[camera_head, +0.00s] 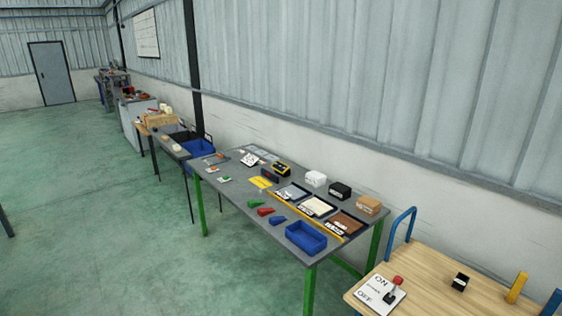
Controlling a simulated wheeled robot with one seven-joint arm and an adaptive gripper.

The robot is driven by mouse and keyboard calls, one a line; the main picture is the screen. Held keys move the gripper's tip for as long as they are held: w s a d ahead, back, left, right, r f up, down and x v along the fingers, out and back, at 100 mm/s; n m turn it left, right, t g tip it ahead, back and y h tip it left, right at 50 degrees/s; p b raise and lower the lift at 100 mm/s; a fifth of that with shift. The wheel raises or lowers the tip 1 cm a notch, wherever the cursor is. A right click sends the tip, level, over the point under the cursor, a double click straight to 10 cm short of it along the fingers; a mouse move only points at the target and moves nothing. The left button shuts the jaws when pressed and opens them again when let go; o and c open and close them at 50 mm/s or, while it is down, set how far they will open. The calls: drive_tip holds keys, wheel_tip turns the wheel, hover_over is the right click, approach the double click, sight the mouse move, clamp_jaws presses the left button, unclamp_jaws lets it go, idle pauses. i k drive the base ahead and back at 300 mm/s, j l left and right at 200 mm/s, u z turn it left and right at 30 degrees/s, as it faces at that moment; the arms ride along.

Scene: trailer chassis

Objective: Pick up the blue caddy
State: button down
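A blue caddy (306,237), an open rectangular box, sits on the near end of the grey table (235,190) with green legs. It looks empty. A second blue bin (198,148) stands farther back beyond that table; I cannot tell its exact support. My gripper is not in view.
Green, red and blue small pieces (265,211) lie left of the caddy. Trays (318,205) and small boxes (369,205) lie behind it. A wooden-topped cart (430,270) with an ON/OFF switch plate (381,293) stands at the right. The green floor (110,240) at left is clear.

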sight(310, 241)
drive_tip(key=i+j, duration=0.15)
drive_tip(key=i, duration=0.25)
drive_tip(key=i+j, duration=0.15)
drive_tip(key=i, duration=0.25)
drive_tip(key=i+z, duration=0.15)
drive_tip(key=z, duration=0.25)
drive_tip(key=i+j+z, duration=0.1)
drive_tip(key=z, duration=0.3)
drive_tip(key=i+j+z, duration=0.15)
drive_tip(key=z, duration=0.2)
drive_tip(key=i, duration=0.45)
drive_tip(key=z, duration=0.05)
